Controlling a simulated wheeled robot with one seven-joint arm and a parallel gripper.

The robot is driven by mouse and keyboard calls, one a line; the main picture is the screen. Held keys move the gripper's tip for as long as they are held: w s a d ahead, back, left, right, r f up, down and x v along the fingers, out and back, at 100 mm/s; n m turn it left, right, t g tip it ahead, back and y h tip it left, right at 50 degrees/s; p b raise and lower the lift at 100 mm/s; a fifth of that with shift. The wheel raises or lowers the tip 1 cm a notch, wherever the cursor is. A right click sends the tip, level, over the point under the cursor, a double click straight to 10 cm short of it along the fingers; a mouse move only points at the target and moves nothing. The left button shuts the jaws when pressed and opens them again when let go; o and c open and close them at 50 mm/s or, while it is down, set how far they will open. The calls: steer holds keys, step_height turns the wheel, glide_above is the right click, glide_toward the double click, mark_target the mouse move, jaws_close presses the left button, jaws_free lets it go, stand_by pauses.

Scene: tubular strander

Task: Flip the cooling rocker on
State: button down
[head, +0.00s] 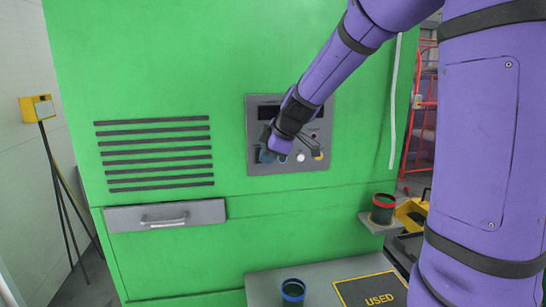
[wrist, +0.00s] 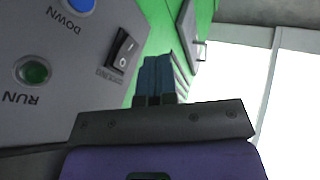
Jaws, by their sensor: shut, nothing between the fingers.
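The cooling rocker (wrist: 123,52) is a small black switch with white marks on the grey control panel (wrist: 60,110), beside an upside-down label that appears to read COOLING. I cannot tell which end is pressed in. My gripper (wrist: 157,62) is shut and empty. Its blue-grey fingers appear just right of the rocker in the wrist view, with a visible gap between them in the picture. In the head view my gripper (head: 266,156) is in front of the panel's lower left part (head: 300,170), and the rocker cannot be made out there.
A green RUN button (wrist: 33,71) and a blue DOWN button (wrist: 82,5) are on the panel. The green cabinet (head: 180,70) has a drawer (head: 125,220) at lower left. A red-rimmed cup (head: 382,212) and a blue-rimmed cup (head: 292,294) stand below.

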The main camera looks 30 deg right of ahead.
steer(key=v, duration=1)
steer(key=shift+s, duration=0.2)
steer(key=shift+a, duration=0.1)
steer(key=shift+s+a+f, duration=0.15)
steer(key=shift+f, duration=0.45)
steer(key=shift+f, duration=0.1)
